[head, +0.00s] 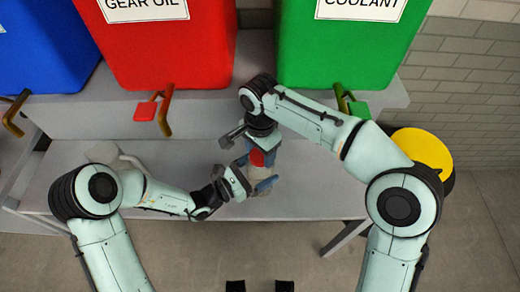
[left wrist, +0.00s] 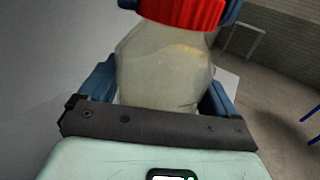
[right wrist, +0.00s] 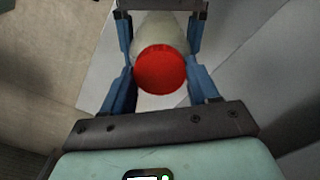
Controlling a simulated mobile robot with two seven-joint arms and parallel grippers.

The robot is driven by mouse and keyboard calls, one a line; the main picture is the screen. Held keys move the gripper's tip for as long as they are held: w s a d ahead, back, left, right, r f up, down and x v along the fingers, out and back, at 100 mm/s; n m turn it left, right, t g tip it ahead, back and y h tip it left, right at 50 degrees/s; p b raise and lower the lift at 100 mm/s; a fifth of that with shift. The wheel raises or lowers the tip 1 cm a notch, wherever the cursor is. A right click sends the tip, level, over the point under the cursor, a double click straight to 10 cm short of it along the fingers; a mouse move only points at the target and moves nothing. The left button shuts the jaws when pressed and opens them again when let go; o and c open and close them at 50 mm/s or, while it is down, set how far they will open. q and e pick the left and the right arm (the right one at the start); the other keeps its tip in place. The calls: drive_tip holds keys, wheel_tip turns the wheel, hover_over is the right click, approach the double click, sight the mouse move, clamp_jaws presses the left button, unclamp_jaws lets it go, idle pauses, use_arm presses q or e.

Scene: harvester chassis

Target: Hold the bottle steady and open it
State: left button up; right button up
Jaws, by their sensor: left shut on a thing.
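The bottle has a pale, translucent body (head: 259,186) and a red cap (head: 257,158). It stands over the grey bench. My left gripper (head: 258,183) comes in from the left and is shut on the bottle's body. The body also fills the middle of the left wrist view (left wrist: 165,65), between the blue fingers. My right gripper (head: 258,152) is above the bottle, with its blue fingers on either side of the cap. The right wrist view looks down on the round cap (right wrist: 160,70) between these fingers. I cannot tell whether they press on it.
Behind the bench (head: 330,185) stand a blue bin (head: 45,50), a red gear oil bin (head: 165,50) and a green coolant bin (head: 340,50), with taps at the front. A yellow-topped drum (head: 425,148) stands at the right. The bench around the bottle is mostly clear.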

drive_tip(key=shift+c, duration=1.4)
drive_tip(key=n, duration=1)
drive_tip(key=shift+n, duration=0.3)
drive_tip(key=n, duration=0.6)
drive_tip(key=shift+n, duration=0.3)
drive_tip(key=n, duration=0.8)
drive_tip(key=shift+r+n, duration=0.1)
drive_tip(key=shift+n, duration=0.2)
drive_tip(key=n, duration=0.6)
drive_tip(key=shift+n, duration=0.4)
drive_tip(key=n, duration=1)
drive_tip(key=shift+n, duration=0.3)
drive_tip(key=shift+r, duration=0.3)
drive_tip(key=shift+r, duration=0.85)
